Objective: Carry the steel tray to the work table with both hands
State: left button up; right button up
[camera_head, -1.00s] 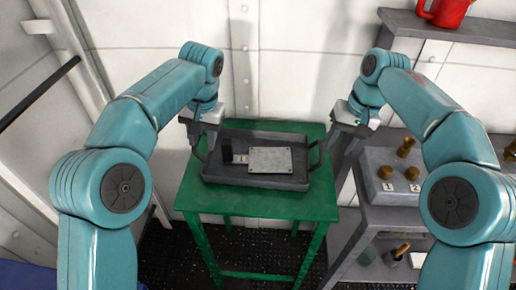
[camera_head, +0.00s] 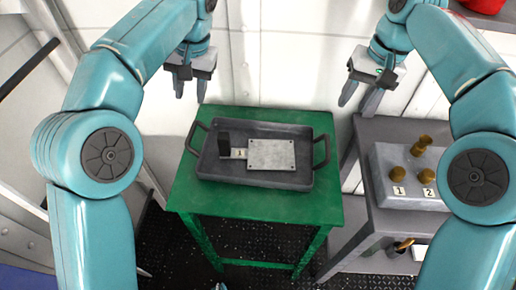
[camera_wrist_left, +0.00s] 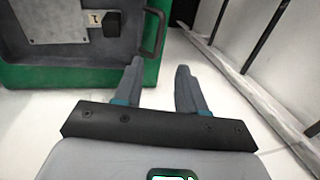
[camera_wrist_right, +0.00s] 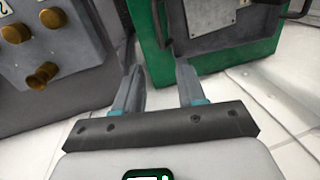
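The steel tray (camera_head: 215,170) is a dark grey shallow tray with a handle at each end. It rests flat on a green table (camera_head: 255,205). A light metal plate (camera_head: 271,154), a black block (camera_head: 223,144) and a small numbered tag (camera_head: 239,154) lie in it. My left gripper (camera_head: 190,92) is open and empty, above and behind the tray's left end. My right gripper (camera_head: 358,98) is open and empty, above and behind its right end. The tray's handle also shows in the left wrist view (camera_wrist_left: 154,32), apart from the fingers. Which table is the work table is unclear.
A grey stand (camera_head: 385,220) right of the green table carries a box (camera_head: 402,200) with brass knobs (camera_head: 397,173) and number labels. A red object (camera_head: 482,5) sits at top right. A white wall is close behind. Dark textured floor (camera_head: 170,245) shows in front.

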aim_at(190, 134)
pick_arm(q)
jog(key=x, duration=1.5)
jog(key=shift+f, duration=0.25)
pick_arm(e)
jog(key=a+f, duration=0.1)
jog(key=f, duration=0.4)
jog(key=a+f, duration=0.1)
jog(key=f, duration=0.4)
jog(key=a+f, duration=0.1)
jog(key=f, duration=0.4)
jog(key=shift+f, duration=0.1)
pick_arm(q)
jog(key=shift+s+f, duration=0.15)
jog(key=shift+f, duration=0.1)
pick_arm(e)
jog(key=shift+s+d+f, duration=0.1)
jog(key=shift+s+f, duration=0.05)
jog(key=shift+f, duration=0.15)
pick_arm(q)
jog(key=shift+a+f, duration=0.1)
pick_arm(e)
jog(key=shift+f, duration=0.1)
pick_arm(q)
grip_shut()
pick_arm(e)
grip_shut()
